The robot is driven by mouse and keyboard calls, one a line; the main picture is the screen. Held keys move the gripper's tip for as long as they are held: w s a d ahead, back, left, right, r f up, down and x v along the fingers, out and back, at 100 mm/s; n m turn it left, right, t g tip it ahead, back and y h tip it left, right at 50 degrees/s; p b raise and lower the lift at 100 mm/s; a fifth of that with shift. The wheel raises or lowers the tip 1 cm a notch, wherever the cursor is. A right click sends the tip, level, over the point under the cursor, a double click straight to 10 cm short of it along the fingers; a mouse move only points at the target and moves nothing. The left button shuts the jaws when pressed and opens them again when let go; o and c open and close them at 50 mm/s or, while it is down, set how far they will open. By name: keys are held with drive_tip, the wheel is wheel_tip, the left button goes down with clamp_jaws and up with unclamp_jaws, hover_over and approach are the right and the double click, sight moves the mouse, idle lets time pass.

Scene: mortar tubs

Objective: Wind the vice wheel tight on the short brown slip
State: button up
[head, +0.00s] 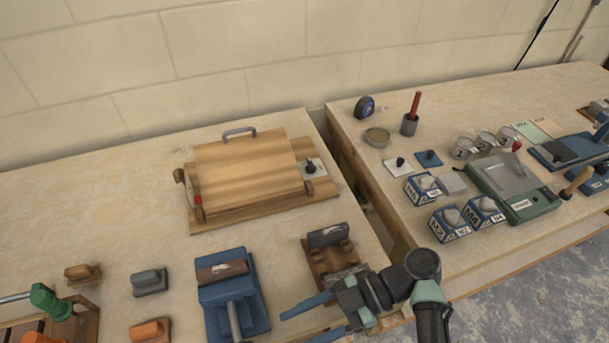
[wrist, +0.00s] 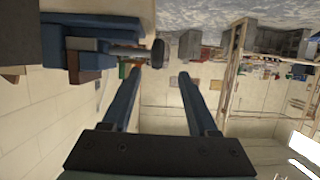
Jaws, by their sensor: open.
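The blue vice (head: 249,293) stands at the front of the left bench. A short brown slip (head: 221,269) with a pale mark lies across its jaw end; whether it is gripped firmly I cannot tell. The vice's grey screw (head: 234,322) runs toward the front edge, and its wheel is out of the head view. In the wrist view the vice (wrist: 88,30) is at upper left, with a dark wheel (wrist: 158,53) on its screw. My gripper (head: 296,328) is open and empty, right of the vice. In the wrist view the wheel shows beyond the fingertips (wrist: 158,76), apparently not touched.
A brown wooden fixture (head: 331,262) stands close behind my gripper. A wooden press (head: 250,170) is further back. Grey (head: 150,282) and orange (head: 151,331) blocks lie left of the vice. A gap separates the right bench (head: 450,100), which holds small boxes and tubs.

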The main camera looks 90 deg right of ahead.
drive_tip(key=shift+p+v, duration=0.3)
drive_tip(key=shift+v, duration=1.4)
